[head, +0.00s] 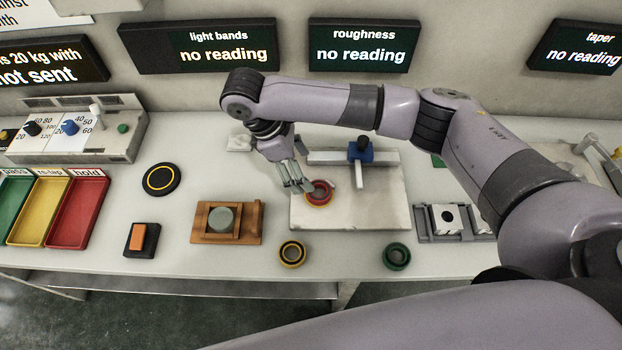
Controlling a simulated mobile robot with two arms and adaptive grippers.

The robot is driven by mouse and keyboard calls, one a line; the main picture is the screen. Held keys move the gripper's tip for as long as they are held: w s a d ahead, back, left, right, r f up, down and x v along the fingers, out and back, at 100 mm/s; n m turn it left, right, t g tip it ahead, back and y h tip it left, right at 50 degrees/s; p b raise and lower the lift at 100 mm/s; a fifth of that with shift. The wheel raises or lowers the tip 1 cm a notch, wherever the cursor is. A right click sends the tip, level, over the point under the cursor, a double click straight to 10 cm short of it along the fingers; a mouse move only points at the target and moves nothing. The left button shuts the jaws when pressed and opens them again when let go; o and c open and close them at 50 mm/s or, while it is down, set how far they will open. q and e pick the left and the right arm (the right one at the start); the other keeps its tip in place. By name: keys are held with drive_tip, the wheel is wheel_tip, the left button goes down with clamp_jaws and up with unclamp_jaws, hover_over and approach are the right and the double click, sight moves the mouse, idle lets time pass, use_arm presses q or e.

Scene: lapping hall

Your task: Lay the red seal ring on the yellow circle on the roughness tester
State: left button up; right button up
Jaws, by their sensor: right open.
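The red seal ring (319,192) lies on the pale plate of the roughness tester (340,217), near its upper left part, below the roughness sign. A yellowish tint shows inside the ring; I cannot tell whether that is the yellow circle, and no other yellow circle shows on the plate. My right gripper (301,186) is open, its fingertips just left of the ring; whether they touch it cannot be told. My left gripper is not in view.
A blue probe (361,150) stands on the tester behind the ring. A yellow ring (292,254) and a green ring (397,257) lie in front. A wooden holder (256,223) stands to the left, a grey fixture (428,226) to the right.

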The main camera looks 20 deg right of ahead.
drive_tip(key=v, duration=0.2)
drive_tip(key=shift+a+r, duration=0.1)
drive_tip(key=shift+r, duration=0.25)
